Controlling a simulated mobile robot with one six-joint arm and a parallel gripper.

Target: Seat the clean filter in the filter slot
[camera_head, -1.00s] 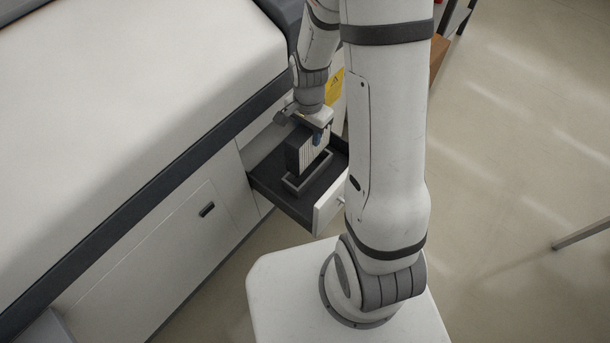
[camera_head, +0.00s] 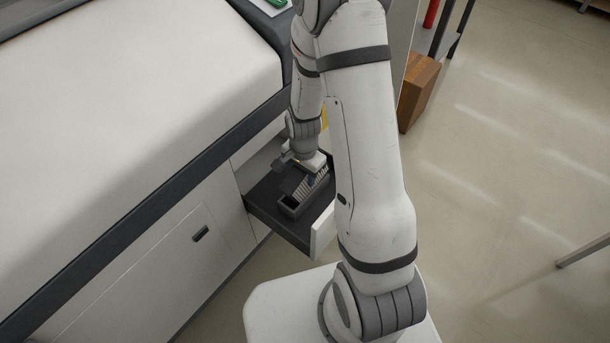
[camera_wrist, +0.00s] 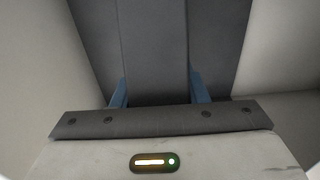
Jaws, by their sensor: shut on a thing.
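The clean filter (camera_head: 317,184) is a dark-framed block with pale pleats. My gripper (camera_head: 307,175) is shut on it from above. In the wrist view its dark edge (camera_wrist: 152,45) runs between the blue fingertips of my gripper (camera_wrist: 158,90). The filter slot (camera_head: 289,211) is a raised dark rectangular frame on the floor of the open drawer (camera_head: 262,203). The filter leans, with its lower part at the slot's opening. My wrist hides part of it, and I cannot tell how deep its bottom edge sits.
The drawer has a white front (camera_head: 322,230) and projects from a white cabinet (camera_head: 190,235). A long pale padded top (camera_head: 130,110) lies to the left. A wooden block (camera_head: 417,90) stands behind my arm. The floor at right is mostly clear.

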